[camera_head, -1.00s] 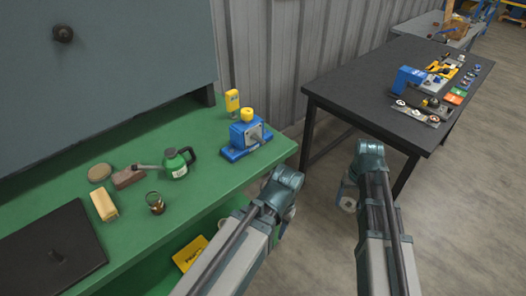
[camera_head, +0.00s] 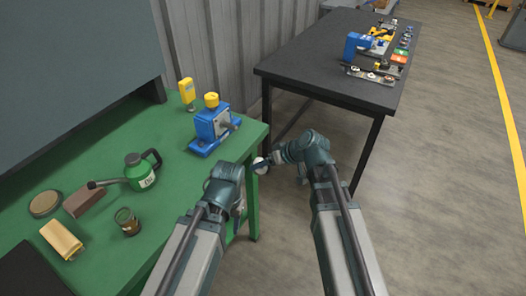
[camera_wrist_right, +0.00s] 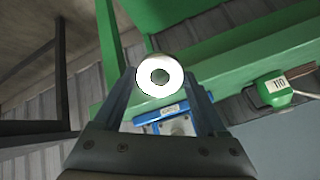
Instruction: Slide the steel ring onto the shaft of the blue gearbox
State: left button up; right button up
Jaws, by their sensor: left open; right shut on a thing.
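The blue gearbox (camera_head: 207,127) stands upright near the right end of the green bench, with a yellow cap on top. Its grey shaft (camera_head: 230,125) points right, toward the bench edge. My right gripper (camera_head: 266,163) is shut on the steel ring (camera_head: 261,166), off the bench's right edge, lower right of the gearbox and apart from it. In the right wrist view the bright ring (camera_wrist_right: 143,77) sits between the fingertips, with part of the gearbox (camera_wrist_right: 148,117) behind it. My left gripper (camera_head: 240,207) is open, low beside the bench front, mostly hidden by its wrist.
The green bench (camera_head: 165,205) also holds a yellow device (camera_head: 187,92), a green oil can (camera_head: 140,172), a brown block (camera_head: 84,201), a jar (camera_head: 127,222) and a yellow-tan block (camera_head: 61,239). A dark table (camera_head: 320,66) with parts stands behind right. Floor at right is clear.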

aim_at(259, 159)
jog(key=r+y+b, duration=0.1)
jog(key=w+a+r+t+y+b, duration=0.1)
jog(key=y+b, duration=0.1)
jog(key=w+r+t+y+b, duration=0.1)
jog(key=y, duration=0.1)
jog(key=shift+w+a+n, duration=0.25)
jog(key=shift+n, duration=0.15)
jog(key=w+a+r+m+t+y+b, duration=0.1)
jog(key=w+a+r+t+y+b, duration=0.1)
jog(key=w+r+t+b, duration=0.1)
jog(key=shift+w+r+t+y+b, duration=0.35)
jog(key=shift+w+r, duration=0.2)
jog(key=shift+w, duration=0.25)
jog(key=shift+w+a, duration=0.1)
jog(key=shift+a, duration=0.15)
jog(key=shift+w+a, duration=0.2)
jog(key=shift+a, duration=0.05)
jog(key=shift+w+a, duration=0.15)
jog(key=shift+a, duration=0.1)
dwell(0.4)
jog(key=shift+w+a, duration=0.2)
jog(key=shift+w+a, duration=0.2)
jog(key=shift+a, duration=0.05)
dwell(0.6)
